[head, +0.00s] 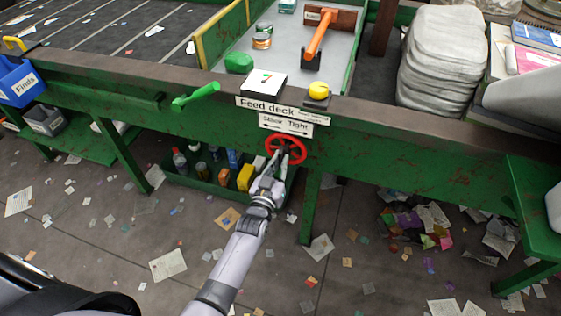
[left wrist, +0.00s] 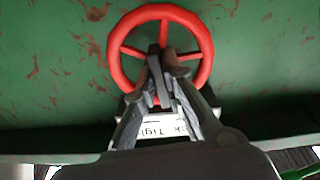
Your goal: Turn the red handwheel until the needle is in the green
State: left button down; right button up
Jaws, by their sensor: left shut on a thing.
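The red handwheel (head: 303,150) is on the green front beam, below a "Slack / Tight" label (head: 286,125). It fills the upper middle of the left wrist view (left wrist: 113,62), with its rim and spokes showing. My left gripper (head: 284,160) reaches it from below and is shut on it. In the left wrist view its fingers (left wrist: 165,65) close around the hub or a spoke; I cannot tell which. A white panel (head: 264,82) with a small dark and green mark stands on the deck above; no needle can be read on it. My right gripper is out of view.
A green lever (head: 196,95) and a yellow button (head: 319,90) are near the wheel. A "Feed deck" sign (head: 265,106) is above it. A green bin of bottles (head: 205,187) stands below left. Paper scraps litter the floor, with open room in front.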

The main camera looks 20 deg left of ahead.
pick_arm(q)
jog(key=c, duration=1.7)
grip_release()
jog(key=s, duration=1.2)
